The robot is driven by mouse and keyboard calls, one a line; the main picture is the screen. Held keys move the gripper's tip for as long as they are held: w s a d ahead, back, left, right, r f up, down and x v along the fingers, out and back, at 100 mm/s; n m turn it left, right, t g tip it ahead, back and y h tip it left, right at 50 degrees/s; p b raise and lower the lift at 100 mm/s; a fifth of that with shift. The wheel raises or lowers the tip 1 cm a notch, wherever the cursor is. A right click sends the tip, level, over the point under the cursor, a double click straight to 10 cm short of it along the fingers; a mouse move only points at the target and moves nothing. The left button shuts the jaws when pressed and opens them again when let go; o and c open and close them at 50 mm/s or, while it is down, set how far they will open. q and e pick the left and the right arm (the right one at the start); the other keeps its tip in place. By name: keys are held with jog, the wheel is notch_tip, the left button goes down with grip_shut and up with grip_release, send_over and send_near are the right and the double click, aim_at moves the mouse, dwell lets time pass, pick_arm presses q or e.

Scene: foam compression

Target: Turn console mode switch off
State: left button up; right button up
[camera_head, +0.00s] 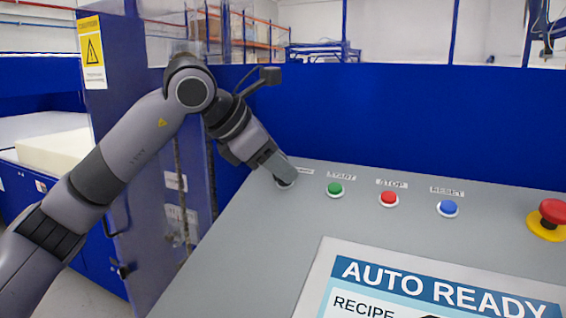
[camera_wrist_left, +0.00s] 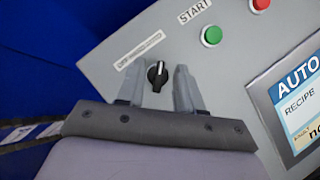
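The mode switch is a black rotary knob with a white mark; it shows in the left wrist view (camera_wrist_left: 157,75) on the grey console panel (camera_wrist_left: 120,88), below a white label (camera_wrist_left: 139,49). My left gripper (camera_wrist_left: 158,88) is open, with one finger on each side of the knob; I cannot tell whether they touch it. In the head view my left gripper (camera_head: 284,178) is over the switch at the panel's far left corner and hides most of it. My right gripper is not in view.
To the switch's right are a green START button (camera_head: 335,189), a red STOP button (camera_head: 389,199), a blue RESET button (camera_head: 447,208) and a red emergency stop (camera_head: 551,214). A screen (camera_head: 340,262) reads AUTO READY. A blue cabinet door (camera_head: 125,130) stands at left.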

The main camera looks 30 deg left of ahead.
pick_arm(q)
jog(key=shift+w+d+f, duration=0.2)
jog(key=shift+w+f, duration=0.15)
grip_shut()
